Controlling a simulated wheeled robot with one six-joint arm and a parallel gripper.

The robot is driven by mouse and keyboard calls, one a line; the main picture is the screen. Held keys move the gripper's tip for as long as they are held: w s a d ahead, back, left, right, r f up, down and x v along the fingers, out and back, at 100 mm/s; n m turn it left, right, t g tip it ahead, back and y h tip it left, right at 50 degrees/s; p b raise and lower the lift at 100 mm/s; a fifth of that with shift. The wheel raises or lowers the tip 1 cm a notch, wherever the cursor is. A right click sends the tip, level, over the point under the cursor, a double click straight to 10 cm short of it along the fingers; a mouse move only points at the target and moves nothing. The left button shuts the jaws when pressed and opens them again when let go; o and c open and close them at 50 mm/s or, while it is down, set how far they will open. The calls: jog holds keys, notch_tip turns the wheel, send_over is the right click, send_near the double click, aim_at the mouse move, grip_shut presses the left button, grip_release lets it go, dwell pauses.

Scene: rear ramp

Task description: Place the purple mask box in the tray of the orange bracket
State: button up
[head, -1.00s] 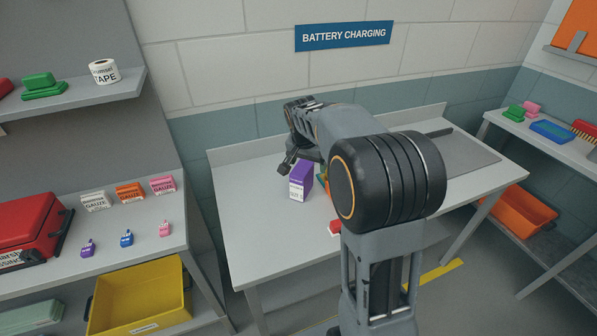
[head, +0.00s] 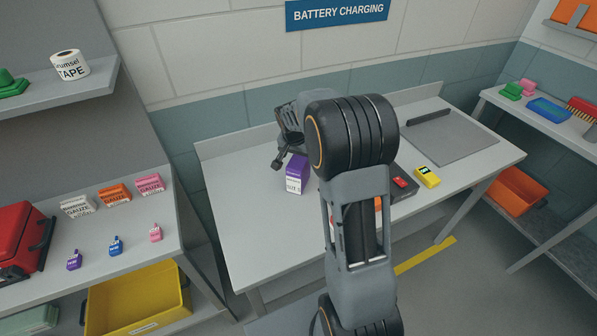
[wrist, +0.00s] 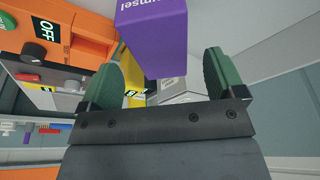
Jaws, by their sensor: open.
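The purple mask box (head: 297,174) stands upright on the grey table, with a white label low on its front. My gripper (head: 281,161) is at its upper left in the head view. In the wrist view the box (wrist: 152,38) shows between and beyond the two green finger pads of my gripper (wrist: 159,62), which are apart and not closed on it. The orange bracket is not clearly made out. An orange part (head: 378,204) shows beside my arm, mostly hidden, and an orange body with an OFF label (wrist: 62,38) shows in the wrist view.
The grey table (head: 240,225) is clear at its front left. A dark unit with a red switch (head: 401,183) and a yellow device (head: 427,177) lie right of my arm. A grey mat (head: 455,140) lies at the right. A shelf with small boxes stands left.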

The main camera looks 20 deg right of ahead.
aim_at(299, 160)
jog(key=p+x, duration=0.1)
jog(key=x, duration=0.4)
jog(key=shift+p, duration=0.3)
jog(key=shift+f, duration=0.2)
jog(key=shift+f+b, duration=0.2)
jog(key=shift+b, duration=0.3)
dwell(0.4)
jog(key=c, duration=1.2)
jog(key=shift+o, duration=0.2)
jog(key=shift+r, duration=0.1)
